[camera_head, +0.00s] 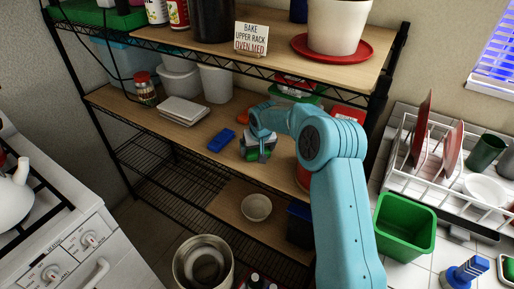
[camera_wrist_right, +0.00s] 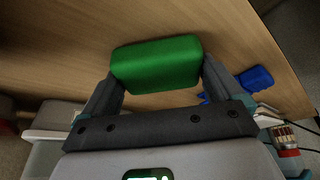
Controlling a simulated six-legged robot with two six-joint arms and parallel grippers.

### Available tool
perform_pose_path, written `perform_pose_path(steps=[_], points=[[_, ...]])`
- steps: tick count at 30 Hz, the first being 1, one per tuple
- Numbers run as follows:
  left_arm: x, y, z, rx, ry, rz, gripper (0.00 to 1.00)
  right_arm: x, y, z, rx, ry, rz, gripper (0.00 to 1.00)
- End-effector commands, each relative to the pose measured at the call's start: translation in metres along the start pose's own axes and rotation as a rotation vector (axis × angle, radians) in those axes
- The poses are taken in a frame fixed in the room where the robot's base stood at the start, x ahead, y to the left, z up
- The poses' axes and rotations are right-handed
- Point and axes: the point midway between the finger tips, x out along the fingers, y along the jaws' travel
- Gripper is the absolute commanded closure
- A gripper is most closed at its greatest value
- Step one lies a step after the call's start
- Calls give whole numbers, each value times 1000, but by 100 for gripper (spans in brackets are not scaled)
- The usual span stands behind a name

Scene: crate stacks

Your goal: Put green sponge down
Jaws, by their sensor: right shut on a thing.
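My right gripper (camera_head: 259,153) reaches in over the middle wooden shelf (camera_head: 205,150) of the rack. In the right wrist view, my right gripper (camera_wrist_right: 158,74) is shut on the green sponge (camera_wrist_right: 155,62), with a finger at each end of it. The wooden surface shows behind the sponge; I cannot tell whether the two touch. In the head view the sponge is mostly hidden by the gripper and arm. My left gripper is in neither view.
A blue object (camera_head: 221,140) lies on the shelf left of the gripper; it also shows in the right wrist view (camera_wrist_right: 256,78). A white stack (camera_head: 183,111), a jar (camera_head: 145,90) and white containers (camera_head: 216,82) stand farther left. A bowl (camera_head: 257,207) sits below. A green bin (camera_head: 404,226) stands right.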

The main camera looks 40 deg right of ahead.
Motion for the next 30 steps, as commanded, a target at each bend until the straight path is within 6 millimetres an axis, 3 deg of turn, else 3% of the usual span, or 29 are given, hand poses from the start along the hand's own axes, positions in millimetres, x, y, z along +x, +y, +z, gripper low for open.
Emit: perform_pose_path(steps=[8,9,19,21,23,27,30], points=[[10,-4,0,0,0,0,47,10,0,4,0,-1,0,39],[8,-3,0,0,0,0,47,8,0,4,0,-1,0,0],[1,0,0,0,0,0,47,3,-1,3,-2,-7,-1,0],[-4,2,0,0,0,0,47,-4,-1,1,-2,-6,-1,0],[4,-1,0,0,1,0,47,-13,-1,1,-1,-1,-1,0],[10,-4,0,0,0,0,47,-51,-1,0,-1,3,-1,0],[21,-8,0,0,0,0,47,-56,0,24,-2,-3,0,0]])
